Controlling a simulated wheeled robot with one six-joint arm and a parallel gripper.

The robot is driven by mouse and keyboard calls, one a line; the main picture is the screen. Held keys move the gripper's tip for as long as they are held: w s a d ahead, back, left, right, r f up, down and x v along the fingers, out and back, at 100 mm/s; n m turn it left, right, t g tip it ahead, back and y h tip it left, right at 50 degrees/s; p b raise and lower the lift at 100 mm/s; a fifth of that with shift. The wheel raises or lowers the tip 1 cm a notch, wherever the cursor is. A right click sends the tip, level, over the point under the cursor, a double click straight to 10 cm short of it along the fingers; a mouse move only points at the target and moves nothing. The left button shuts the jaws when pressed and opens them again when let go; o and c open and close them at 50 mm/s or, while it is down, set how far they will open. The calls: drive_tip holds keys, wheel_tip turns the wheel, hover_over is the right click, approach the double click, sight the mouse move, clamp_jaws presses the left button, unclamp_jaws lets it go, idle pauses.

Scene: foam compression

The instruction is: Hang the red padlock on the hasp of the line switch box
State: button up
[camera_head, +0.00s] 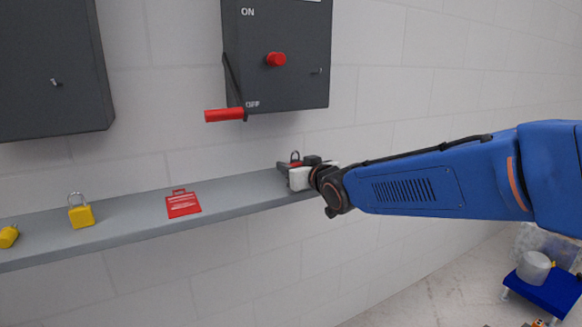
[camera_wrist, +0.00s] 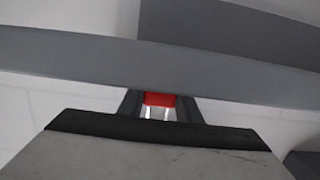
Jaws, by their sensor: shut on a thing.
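The line switch box (camera_head: 300,55) is dark grey on the wall, with a red knob (camera_head: 276,59), a red-handled lever (camera_head: 224,115) down by the OFF mark, and a small hasp-like fitting (camera_head: 317,71) at its right. My gripper (camera_head: 290,170) is at the shelf's right part, below the box. It is shut on the red padlock (camera_head: 296,163), whose dark shackle sticks up; the gripper hides most of its body. In the wrist view the padlock's red body (camera_wrist: 159,99) shows between the fingers. Whether it touches the shelf cannot be told.
The grey shelf (camera_head: 130,226) runs along the wall. On it lie a red tag (camera_head: 183,204), a yellow padlock (camera_head: 81,212) and another yellow padlock (camera_head: 8,237). A second dark box (camera_head: 50,70) hangs at left. A blue cart (camera_head: 548,290) stands at lower right.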

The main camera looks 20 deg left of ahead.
drive_tip(key=shift+f, duration=0.15)
drive_tip(key=o, duration=1.1)
drive_tip(key=shift+s+d, duration=0.1)
drive_tip(key=v, duration=1.7)
drive_tip(key=shift+s+d+f, duration=0.1)
drive_tip(key=shift+f, duration=0.2)
